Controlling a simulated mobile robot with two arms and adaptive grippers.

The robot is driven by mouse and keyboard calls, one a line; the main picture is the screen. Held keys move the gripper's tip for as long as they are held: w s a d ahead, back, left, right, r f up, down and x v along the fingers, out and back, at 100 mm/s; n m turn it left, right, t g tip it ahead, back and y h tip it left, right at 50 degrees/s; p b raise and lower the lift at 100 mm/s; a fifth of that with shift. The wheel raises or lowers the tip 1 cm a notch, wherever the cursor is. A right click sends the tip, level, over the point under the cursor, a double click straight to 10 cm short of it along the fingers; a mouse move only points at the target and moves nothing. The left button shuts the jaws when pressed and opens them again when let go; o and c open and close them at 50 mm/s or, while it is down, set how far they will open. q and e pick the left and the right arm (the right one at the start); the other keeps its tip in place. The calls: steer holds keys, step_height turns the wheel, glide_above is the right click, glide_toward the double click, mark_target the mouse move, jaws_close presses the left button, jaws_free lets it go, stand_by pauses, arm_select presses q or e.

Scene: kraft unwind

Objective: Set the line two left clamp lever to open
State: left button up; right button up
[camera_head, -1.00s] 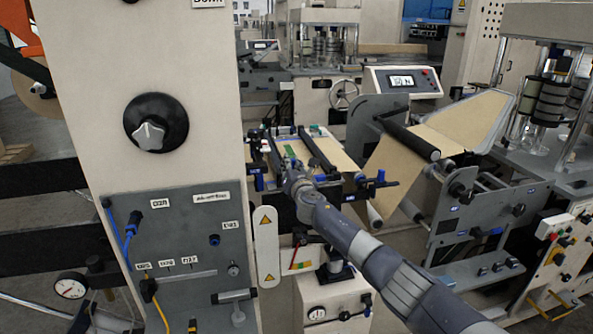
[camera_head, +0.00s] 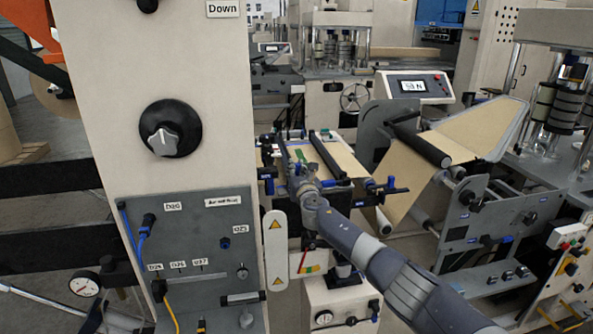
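A small splice table (camera_head: 346,160) with tan web on it stands in the middle of the view. A blue-and-black clamp lever (camera_head: 267,180) shows at its left front edge, beside the tall beige panel. Another clamp lever (camera_head: 391,184) with blue parts shows at its right front edge. Their exact lever positions are too small to tell. My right gripper (camera_head: 294,163) is over the left part of the table, to the right of the left lever and apart from it. Its fingers are small and mostly hidden by my wrist, so their opening is unclear. My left gripper is not in view.
A tall beige column (camera_head: 165,60) with a black knob (camera_head: 168,129) and grey panel (camera_head: 190,240) fills the left. A roller frame (camera_head: 470,215) with tan web stands on the right. A display box (camera_head: 414,86) stands behind the table.

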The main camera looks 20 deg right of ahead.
steer(key=shift+o, duration=0.8)
steer(key=v, duration=1.2)
steer(key=shift+f, duration=0.1)
